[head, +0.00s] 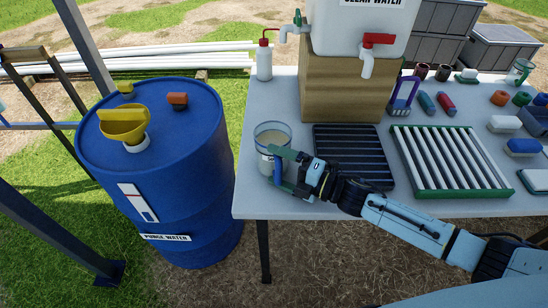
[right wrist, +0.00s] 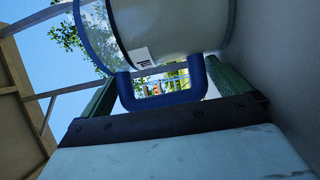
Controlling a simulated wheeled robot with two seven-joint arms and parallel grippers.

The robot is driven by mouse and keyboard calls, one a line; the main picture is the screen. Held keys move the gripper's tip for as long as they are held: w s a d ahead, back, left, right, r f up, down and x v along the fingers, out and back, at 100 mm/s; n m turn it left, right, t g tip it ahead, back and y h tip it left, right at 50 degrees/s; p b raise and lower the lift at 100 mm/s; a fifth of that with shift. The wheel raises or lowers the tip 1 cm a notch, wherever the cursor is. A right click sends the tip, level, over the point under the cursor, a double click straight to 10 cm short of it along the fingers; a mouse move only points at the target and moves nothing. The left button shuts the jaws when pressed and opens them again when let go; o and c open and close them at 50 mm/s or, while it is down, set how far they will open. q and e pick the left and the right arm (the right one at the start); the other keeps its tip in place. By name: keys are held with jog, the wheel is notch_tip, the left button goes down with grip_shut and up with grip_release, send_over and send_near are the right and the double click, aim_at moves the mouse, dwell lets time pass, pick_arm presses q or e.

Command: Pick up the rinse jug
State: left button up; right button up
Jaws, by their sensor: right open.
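The rinse jug (head: 270,135) is a clear jug with a blue handle and cloudy contents. It stands upright near the left front corner of the grey table (head: 270,205). My right gripper (head: 277,169) is open at the jug's handle side. In the right wrist view, the jug (right wrist: 175,28) fills the top, and its blue handle (right wrist: 165,102) lies between the two green fingers of the right gripper (right wrist: 163,88). Gaps show between the handle and the fingers. My left gripper is not in view.
A blue purge water drum (head: 175,185) with a yellow funnel (head: 123,122) stands left of the table. A wash bottle (head: 264,60), a clear water tank (head: 345,22) on a wooden block (head: 340,90), a dark rack (head: 350,150) and a green-framed rack (head: 450,190) surround the jug's spot.

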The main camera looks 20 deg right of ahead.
jog(key=shift+w+a, duration=0.2)
jog(key=c, duration=1.1)
jog(key=shift+r, duration=0.1)
